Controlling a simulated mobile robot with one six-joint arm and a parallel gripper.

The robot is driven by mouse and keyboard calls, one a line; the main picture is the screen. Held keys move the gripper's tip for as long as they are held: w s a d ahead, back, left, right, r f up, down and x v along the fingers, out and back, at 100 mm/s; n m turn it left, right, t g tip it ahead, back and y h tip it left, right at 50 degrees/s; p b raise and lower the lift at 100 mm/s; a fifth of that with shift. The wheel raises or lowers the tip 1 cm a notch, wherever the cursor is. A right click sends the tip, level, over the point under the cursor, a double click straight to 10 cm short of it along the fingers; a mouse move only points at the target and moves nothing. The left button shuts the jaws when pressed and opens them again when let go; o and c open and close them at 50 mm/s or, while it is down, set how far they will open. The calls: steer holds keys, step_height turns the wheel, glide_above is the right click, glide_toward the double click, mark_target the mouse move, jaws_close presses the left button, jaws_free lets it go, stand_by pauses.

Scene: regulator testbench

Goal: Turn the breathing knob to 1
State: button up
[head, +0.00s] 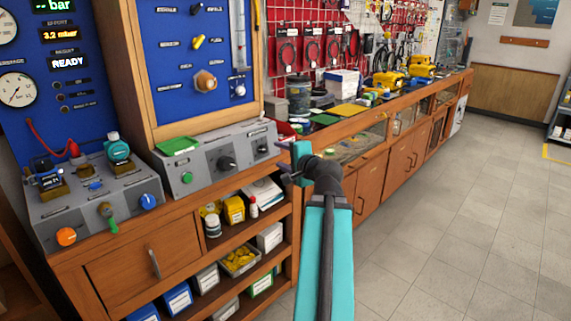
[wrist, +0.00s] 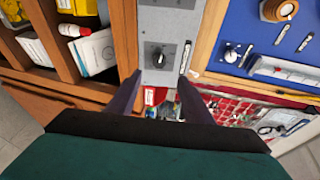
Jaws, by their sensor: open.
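A blue panel (head: 168,75) in a wooden frame rises behind. Another grey unit (head: 95,200) with coloured knobs stands left. Open shelves with boxes lie below.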

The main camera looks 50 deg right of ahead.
steer(key=b+v, duration=0.2)
steer(key=b, duration=0.2)
steer(key=shift+s+b, duration=0.15)
steer(key=shift+b, duration=0.25)
steer(key=shift+s, duration=0.1)
stand_by(0.6)
